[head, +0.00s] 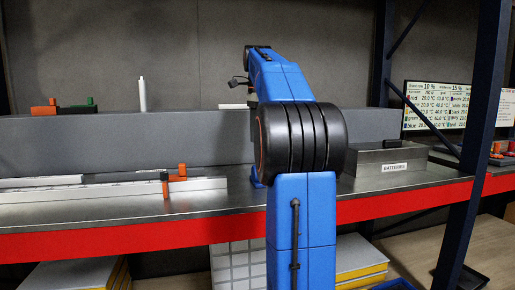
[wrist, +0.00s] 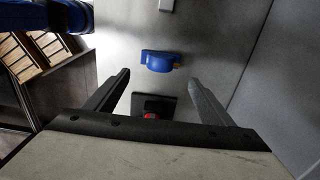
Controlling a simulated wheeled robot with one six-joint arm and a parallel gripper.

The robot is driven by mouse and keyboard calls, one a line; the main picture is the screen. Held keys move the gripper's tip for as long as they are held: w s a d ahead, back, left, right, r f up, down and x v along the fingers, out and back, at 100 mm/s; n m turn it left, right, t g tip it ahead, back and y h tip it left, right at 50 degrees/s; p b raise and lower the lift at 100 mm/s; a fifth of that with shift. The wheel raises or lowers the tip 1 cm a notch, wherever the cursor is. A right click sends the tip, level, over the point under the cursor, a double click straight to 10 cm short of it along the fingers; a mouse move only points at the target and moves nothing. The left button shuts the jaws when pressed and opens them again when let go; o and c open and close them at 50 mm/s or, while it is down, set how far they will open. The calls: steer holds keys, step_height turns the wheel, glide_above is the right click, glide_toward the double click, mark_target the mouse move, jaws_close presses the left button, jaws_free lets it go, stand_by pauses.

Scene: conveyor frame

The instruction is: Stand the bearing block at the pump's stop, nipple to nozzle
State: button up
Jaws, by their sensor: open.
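In the wrist view a blue block (wrist: 157,61) with a rounded middle and a small brass-coloured spot at its right end lies on the grey surface; it looks like the bearing block. My gripper (wrist: 158,78) is open, with its two dark fingers apart and nothing held between them. The blue block shows just beyond the fingertips. A dark piece with a red spot (wrist: 151,115) shows between the fingers, nearer the palm. In the head view my arm hides the gripper. I cannot pick out the pump, its stop or the nozzle for certain.
In the head view a grey box labelled BATTERIES (head: 382,170) stands on the metal shelf, right of my arm. A pale rail (head: 110,191) with orange clamps lies left. A blue upright post (head: 478,130) and a screen (head: 452,106) are at the right.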

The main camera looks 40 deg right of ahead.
steer(key=o, duration=0.5)
steer(key=r, duration=0.4)
steer(key=shift+w+d, duration=0.1)
steer(key=shift+d, duration=0.15)
steer(key=shift+c, duration=0.2)
glide_above(254, 178)
steer(key=d, duration=0.3)
steer(key=f, duration=1.1)
steer(key=shift+w+a+f, duration=0.25)
steer(key=shift+f, duration=0.1)
steer(key=shift+a+f, duration=0.2)
steer(key=shift+f, duration=2.5)
